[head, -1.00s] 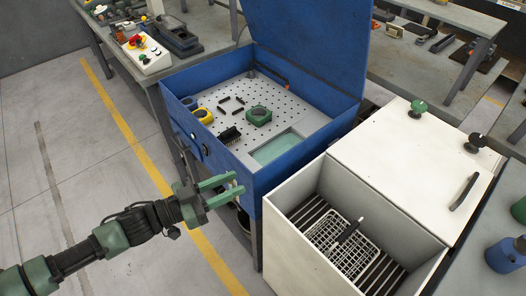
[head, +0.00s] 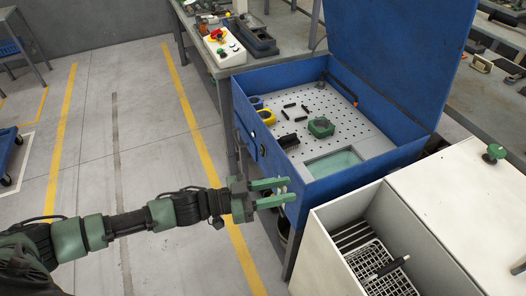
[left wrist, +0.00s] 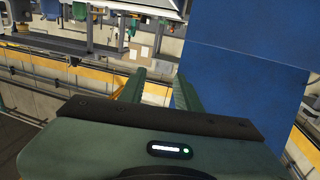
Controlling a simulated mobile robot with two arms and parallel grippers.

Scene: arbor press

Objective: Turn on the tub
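The blue tub (head: 330,190) stands at the centre right with its blue lid (head: 405,60) raised. Its front wall carries a small dark round control (head: 252,133) and a black switch-like part (head: 262,150), too small to read. My left gripper (head: 287,190) is open and empty, in front of the tub's front wall near its right end, to the right of and below these controls. In the left wrist view, the open fingers (left wrist: 160,78) have nothing between them, and a blue panel (left wrist: 240,70) fills the right side. My right gripper is not in view.
Inside the tub lie a green block (head: 321,127), a yellow ring (head: 267,116) and small black parts. A white open box (head: 330,240) with a wire basket (head: 378,262) stands close right. A control box (head: 224,48) sits on the bench behind.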

